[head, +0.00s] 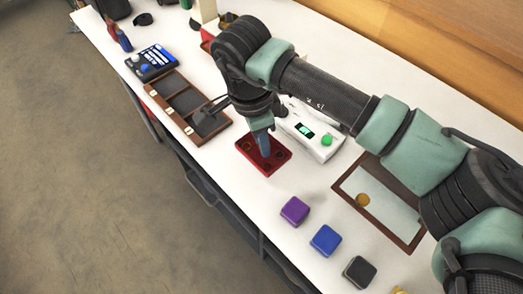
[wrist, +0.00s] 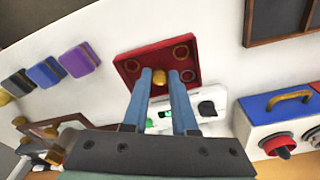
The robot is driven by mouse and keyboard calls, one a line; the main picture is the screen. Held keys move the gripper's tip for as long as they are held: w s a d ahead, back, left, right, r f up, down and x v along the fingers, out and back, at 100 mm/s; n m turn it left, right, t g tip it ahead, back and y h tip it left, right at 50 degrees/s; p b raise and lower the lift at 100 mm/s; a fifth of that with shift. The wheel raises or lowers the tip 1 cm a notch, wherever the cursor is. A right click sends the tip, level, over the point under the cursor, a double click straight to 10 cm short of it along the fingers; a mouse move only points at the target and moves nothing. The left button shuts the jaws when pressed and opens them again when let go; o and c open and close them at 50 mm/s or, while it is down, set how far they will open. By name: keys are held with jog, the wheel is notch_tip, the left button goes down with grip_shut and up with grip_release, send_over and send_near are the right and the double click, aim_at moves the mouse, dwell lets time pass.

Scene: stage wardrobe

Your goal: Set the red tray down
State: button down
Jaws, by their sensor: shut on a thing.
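The red tray (head: 277,160) is a small, square, dark red piece near the front edge of the white table, below my gripper (head: 265,150) in the head view. In the wrist view the tray (wrist: 128,63) shows ring-shaped marks and a gold knob (wrist: 160,77) at its middle. My gripper's blue fingers (wrist: 160,82) stand on either side of this knob and are shut on it. The tray looks about level. I cannot tell whether its underside touches the table or hangs slightly above it.
A white device with a green button (head: 326,140) stands just right of the tray. A brown compartment box (head: 180,115) is to its left. Purple (head: 294,211), blue (head: 325,240) and black (head: 359,272) blocks and a framed mirror-like panel (head: 387,213) lie nearer the right.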

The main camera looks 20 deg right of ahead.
aim_at(255, 154)
jog(key=shift+f, duration=2.45)
jog(key=shift+b, duration=0.3)
jog(key=shift+f, duration=0.15)
jog(key=c, duration=0.7)
grip_release()
notch_tip(255, 154, up, 12)
jog(key=a+p, duration=0.1)
jog(key=shift+a, duration=0.25)
